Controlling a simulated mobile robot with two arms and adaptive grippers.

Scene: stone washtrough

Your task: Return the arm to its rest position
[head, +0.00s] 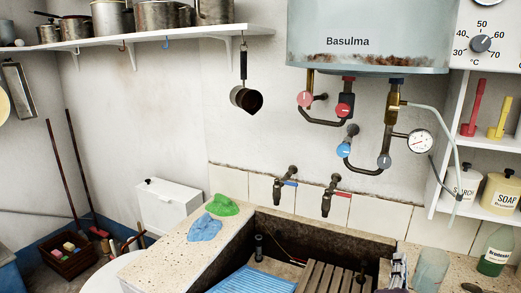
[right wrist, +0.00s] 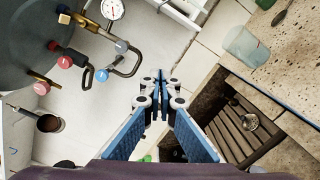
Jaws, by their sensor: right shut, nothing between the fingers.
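My right gripper (head: 398,272) shows at the bottom of the head view, over the right end of the stone trough. In the right wrist view the right gripper (right wrist: 160,78) points away from the camera, with its fingertips together and nothing between them. My left gripper is not in view.
The stone trough (head: 170,262) holds a wooden slatted rack (head: 322,277) and a blue ribbed panel (head: 258,280). Green (head: 222,205) and blue (head: 204,228) cloths lie on its rim. Two taps (head: 331,195) and a boiler (head: 365,30) are on the wall. A green bottle (head: 495,252) stands at right.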

